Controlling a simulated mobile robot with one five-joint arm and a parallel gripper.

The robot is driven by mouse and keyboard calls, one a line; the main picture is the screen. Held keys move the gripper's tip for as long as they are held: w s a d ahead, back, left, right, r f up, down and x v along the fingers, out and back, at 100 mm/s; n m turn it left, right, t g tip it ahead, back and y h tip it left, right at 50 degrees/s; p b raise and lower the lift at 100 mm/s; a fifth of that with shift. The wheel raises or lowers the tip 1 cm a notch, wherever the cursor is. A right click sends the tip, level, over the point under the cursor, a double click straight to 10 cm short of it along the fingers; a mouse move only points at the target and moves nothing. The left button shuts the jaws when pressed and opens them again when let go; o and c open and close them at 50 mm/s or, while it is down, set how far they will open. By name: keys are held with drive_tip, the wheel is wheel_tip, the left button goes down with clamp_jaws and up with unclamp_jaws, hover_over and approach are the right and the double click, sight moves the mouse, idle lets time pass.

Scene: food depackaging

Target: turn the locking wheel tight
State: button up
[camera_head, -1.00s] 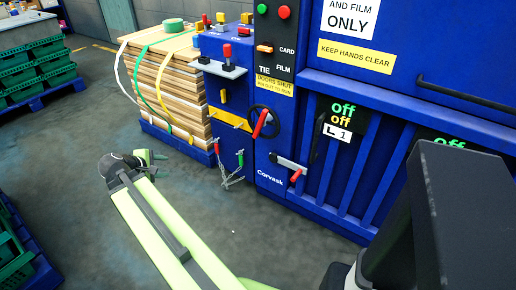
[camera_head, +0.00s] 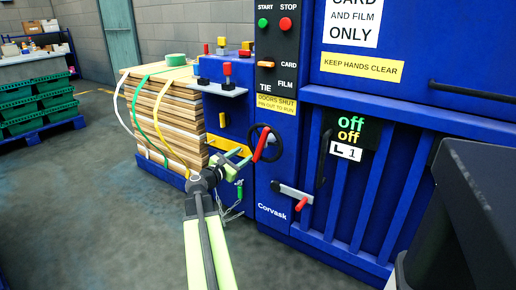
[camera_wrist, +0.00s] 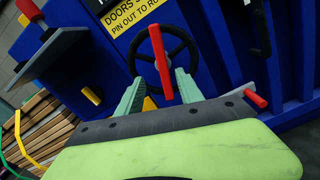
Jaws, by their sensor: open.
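The locking wheel is a black ring (camera_head: 274,133) with a red handle (camera_head: 262,144) across it, on the front of the blue machine. In the wrist view the wheel (camera_wrist: 186,43) stands straight ahead, and its red handle (camera_wrist: 161,66) shows between the fingers. My gripper (camera_head: 239,158) is just left of and below the wheel, pointing at it. In the wrist view my gripper (camera_wrist: 159,92) is open, one green finger on each side of the red handle's lower end. I cannot tell whether the fingers touch the handle.
A lever with a red grip (camera_head: 301,204) sticks out below right of the wheel. A shelf (camera_head: 222,90) with a red knob juts out above left. Chains hang beneath my gripper. A strapped cardboard stack (camera_head: 165,115) stands left. The floor in front is clear.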

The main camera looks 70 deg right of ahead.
sight(259, 143)
drive_tip(key=x, duration=1.2)
drive_tip(key=shift+c, duration=0.3)
drive_tip(key=shift+w, duration=0.1)
clamp_jaws()
